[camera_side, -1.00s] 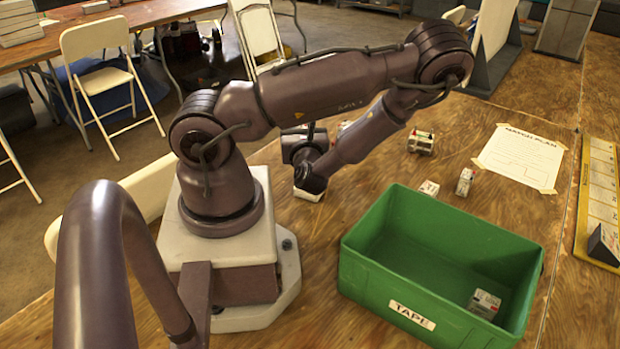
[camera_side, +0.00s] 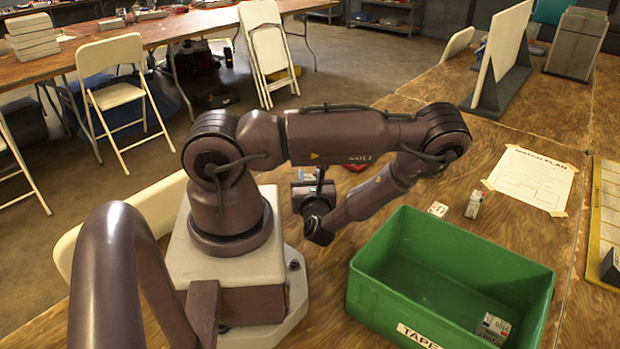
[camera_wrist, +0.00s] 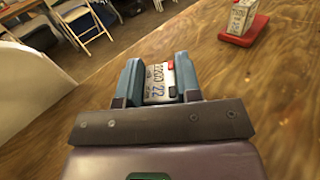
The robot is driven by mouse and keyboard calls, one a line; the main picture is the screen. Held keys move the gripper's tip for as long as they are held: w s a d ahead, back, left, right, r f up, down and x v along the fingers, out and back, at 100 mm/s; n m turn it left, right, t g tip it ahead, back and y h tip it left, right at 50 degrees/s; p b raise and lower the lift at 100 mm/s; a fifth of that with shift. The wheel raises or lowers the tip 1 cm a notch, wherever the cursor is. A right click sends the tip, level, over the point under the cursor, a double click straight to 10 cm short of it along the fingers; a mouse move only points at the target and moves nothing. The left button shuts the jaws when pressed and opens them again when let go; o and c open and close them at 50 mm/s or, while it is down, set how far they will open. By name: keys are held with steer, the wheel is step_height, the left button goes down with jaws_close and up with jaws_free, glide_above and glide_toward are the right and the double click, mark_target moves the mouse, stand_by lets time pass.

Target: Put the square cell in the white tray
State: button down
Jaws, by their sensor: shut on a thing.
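My gripper (camera_wrist: 158,75) is shut on a cell (camera_wrist: 160,82) with a white printed label and a red patch, held between two blue-grey fingers in the wrist view. It is held above the wooden table. In the side view my gripper (camera_side: 312,185) hangs right of my base, partly hidden by my own arm, and the cell's shape is hard to make out there. I cannot pick out the white tray in either view now.
A red tray (camera_wrist: 248,38) with a white block (camera_wrist: 242,16) on it stands at the wrist view's upper right. A green bin (camera_side: 392,300) labelled TAPE holds a small cell (camera_side: 492,328). Two small cells, one upright (camera_side: 474,204), stand behind it. A paper plan (camera_side: 532,180) is taped down.

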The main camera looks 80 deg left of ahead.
steer(key=c, duration=0.8)
jaws_free()
steer(key=shift+d+r, duration=0.1)
steer(key=shift+d, duration=0.1)
steer(key=d, duration=0.5)
steer(key=w+d+r+n+t+h, duration=0.1)
steer(key=d+r+n+t+h, duration=0.1)
steer(key=d+r+n+h, duration=0.4)
steer(key=w+d+r+n+t+h, duration=0.1)
steer(key=d+r+n+h, duration=0.5)
steer(key=r, duration=0.7)
steer(key=w+d+r+n+t+h, duration=0.2)
steer(key=d+r+n+h, duration=0.4)
steer(key=r, duration=0.4)
steer(key=shift+w+d+r+t, duration=0.35)
steer(key=shift+w+d, duration=0.1)
steer(key=shift+d, duration=0.15)
